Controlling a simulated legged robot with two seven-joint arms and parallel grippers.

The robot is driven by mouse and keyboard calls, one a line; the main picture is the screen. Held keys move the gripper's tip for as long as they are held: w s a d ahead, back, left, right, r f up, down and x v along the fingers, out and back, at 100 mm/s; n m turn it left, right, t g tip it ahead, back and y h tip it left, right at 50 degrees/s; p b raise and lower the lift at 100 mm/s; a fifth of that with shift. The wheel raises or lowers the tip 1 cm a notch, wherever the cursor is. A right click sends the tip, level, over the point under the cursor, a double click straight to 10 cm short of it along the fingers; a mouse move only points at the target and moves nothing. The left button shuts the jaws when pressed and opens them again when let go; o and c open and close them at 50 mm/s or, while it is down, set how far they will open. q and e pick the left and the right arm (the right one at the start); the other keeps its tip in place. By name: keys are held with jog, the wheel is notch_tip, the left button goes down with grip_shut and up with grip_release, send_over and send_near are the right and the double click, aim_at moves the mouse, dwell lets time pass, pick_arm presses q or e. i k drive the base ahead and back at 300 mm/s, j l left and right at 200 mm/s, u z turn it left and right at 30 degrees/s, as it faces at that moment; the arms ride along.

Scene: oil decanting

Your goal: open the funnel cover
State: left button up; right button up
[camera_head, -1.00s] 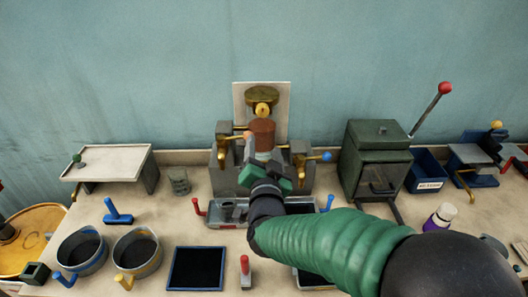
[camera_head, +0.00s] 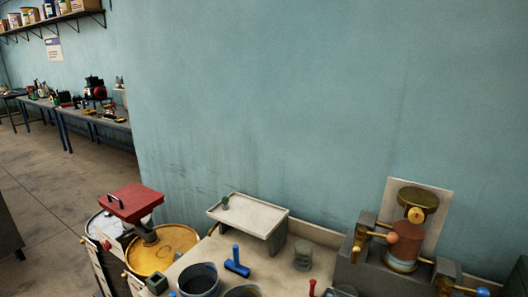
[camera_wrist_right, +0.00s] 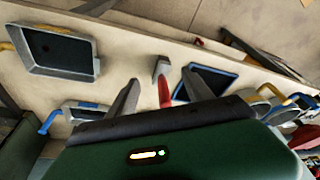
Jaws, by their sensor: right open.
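The funnel cover (camera_head: 132,202) is a red square lid with a dark handle, seen at the lower left of the head view. It sits on top of a funnel (camera_head: 148,234) standing over a yellow-topped drum (camera_head: 168,250), and it looks closed. My right gripper (camera_wrist_right: 160,92) shows in the right wrist view with its two fingers apart and nothing held. It is over the workbench, with a red-handled tool (camera_wrist_right: 164,88) visible between the fingers. The right arm is out of the head view, far from the cover. My left gripper is in neither view.
The workbench (camera_head: 190,258) carries a raised beige tray (camera_head: 245,222), a blue-handled tool (camera_head: 237,263), round pans (camera_head: 199,280) and a grey fixture with brass parts (camera_head: 365,272). Square trays (camera_wrist_right: 58,50) show in the wrist view. Floor is open at far left.

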aim_at(128, 200)
jog(key=i+j+u, duration=0.1)
jog(key=u, duration=0.5)
jog(key=i+j+u, duration=0.5)
jog(key=i, duration=0.35)
jog(key=i+j+u, duration=0.25)
jog(key=i, duration=0.25)
jog(key=i+j, duration=0.15)
jog(key=i, duration=0.35)
jog(key=i+j, duration=0.15)
jog(key=i, duration=0.3)
jog(key=i+j, duration=0.15)
jog(key=i, duration=0.35)
jog(key=u, duration=0.05)
